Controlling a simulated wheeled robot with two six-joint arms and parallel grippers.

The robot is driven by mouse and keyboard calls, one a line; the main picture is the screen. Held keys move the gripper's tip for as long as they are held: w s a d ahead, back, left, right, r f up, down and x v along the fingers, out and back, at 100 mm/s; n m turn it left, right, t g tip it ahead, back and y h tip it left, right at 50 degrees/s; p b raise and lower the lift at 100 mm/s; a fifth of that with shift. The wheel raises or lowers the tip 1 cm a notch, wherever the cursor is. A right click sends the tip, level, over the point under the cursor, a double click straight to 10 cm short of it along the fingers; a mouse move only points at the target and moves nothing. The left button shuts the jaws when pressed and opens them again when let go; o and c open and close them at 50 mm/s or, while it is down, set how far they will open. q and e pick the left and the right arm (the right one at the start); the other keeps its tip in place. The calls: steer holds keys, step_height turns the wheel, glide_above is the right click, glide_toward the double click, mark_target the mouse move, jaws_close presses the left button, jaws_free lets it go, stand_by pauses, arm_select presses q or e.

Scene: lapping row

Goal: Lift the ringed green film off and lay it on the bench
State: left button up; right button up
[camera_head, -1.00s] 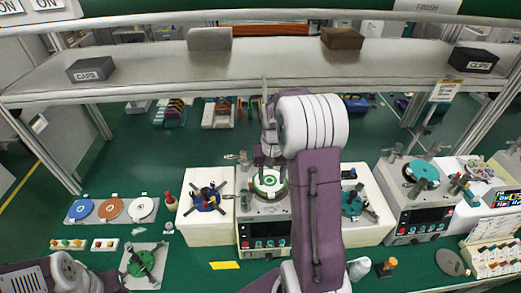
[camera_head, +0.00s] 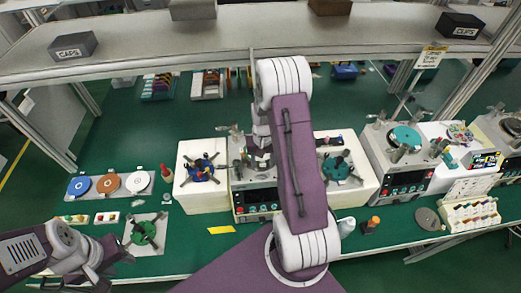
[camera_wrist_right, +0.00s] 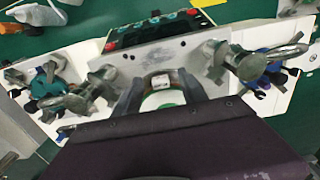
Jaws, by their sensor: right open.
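The ringed green film (camera_wrist_right: 163,100) lies on the platen of the middle lapping machine (camera_head: 256,200). In the right wrist view, part of its white and green face shows between my fingers, by a small white label (camera_wrist_right: 161,83); my wrist housing hides the rest. In the head view my right arm and gripper cover it. My right gripper (camera_wrist_right: 160,90) is open, its fingers on either side of the platen area; I cannot tell whether they touch the film. My left gripper (camera_head: 108,264) is low at the left; its jaws are too unclear to read.
White stations with clamp spiders (camera_head: 201,170) flank the machine. Blue, orange and white discs (camera_head: 108,183) lie on a tray at left, above a green spider on a grey plate (camera_head: 144,234). A yellow strip (camera_head: 221,230) lies on the green bench. A shelf (camera_head: 250,45) spans the back.

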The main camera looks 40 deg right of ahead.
jaws_close()
